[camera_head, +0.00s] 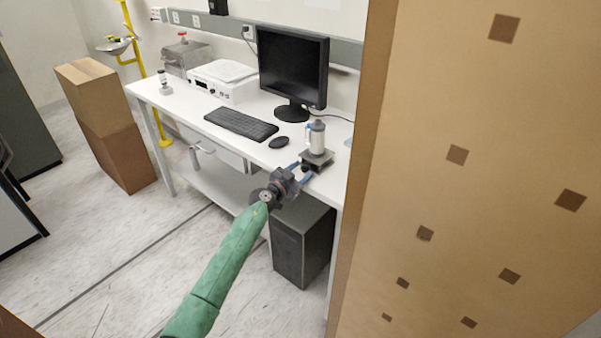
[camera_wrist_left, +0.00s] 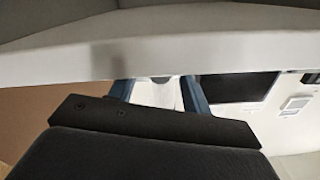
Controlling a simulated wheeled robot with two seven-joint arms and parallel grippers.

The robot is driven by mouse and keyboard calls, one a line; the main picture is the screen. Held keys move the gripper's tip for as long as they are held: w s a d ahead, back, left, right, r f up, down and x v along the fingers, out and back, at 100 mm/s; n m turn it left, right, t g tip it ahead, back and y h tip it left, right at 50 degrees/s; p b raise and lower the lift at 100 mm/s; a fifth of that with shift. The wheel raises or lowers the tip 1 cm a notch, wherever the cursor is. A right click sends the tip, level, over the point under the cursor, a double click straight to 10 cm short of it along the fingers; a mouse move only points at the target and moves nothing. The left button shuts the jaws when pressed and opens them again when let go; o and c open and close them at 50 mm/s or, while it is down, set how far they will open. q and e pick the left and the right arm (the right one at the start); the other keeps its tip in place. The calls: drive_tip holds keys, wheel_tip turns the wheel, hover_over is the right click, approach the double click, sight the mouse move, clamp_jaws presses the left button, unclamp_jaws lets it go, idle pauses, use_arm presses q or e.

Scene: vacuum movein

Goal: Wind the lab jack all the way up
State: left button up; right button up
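The lab jack (camera_head: 319,158) stands low on the white desk near its front edge, with a white bottle with a blue handle (camera_head: 317,138) upright on top. My left gripper (camera_head: 305,173) reaches from the front to the jack's near side, its blue fingers apart around a small dark part that looks like the jack's knob. I cannot tell whether they touch it. In the left wrist view the blue fingers (camera_wrist_left: 160,92) are also spread, with a pale shape beyond them; the knob is not clear there. My right gripper is out of view.
The white desk (camera_head: 180,118) holds a keyboard (camera_head: 241,123), mouse (camera_head: 279,142), monitor (camera_head: 292,68) and white device (camera_head: 224,82). A dark computer tower (camera_head: 289,249) stands beneath. A tall brown panel (camera_head: 470,150) closes off the right. Cardboard boxes (camera_head: 108,125) stand left; the floor in front is open.

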use_arm(q)
drive_tip(key=v, duration=0.7)
drive_tip(key=shift+s+a, duration=0.25)
drive_tip(key=shift+s, duration=0.05)
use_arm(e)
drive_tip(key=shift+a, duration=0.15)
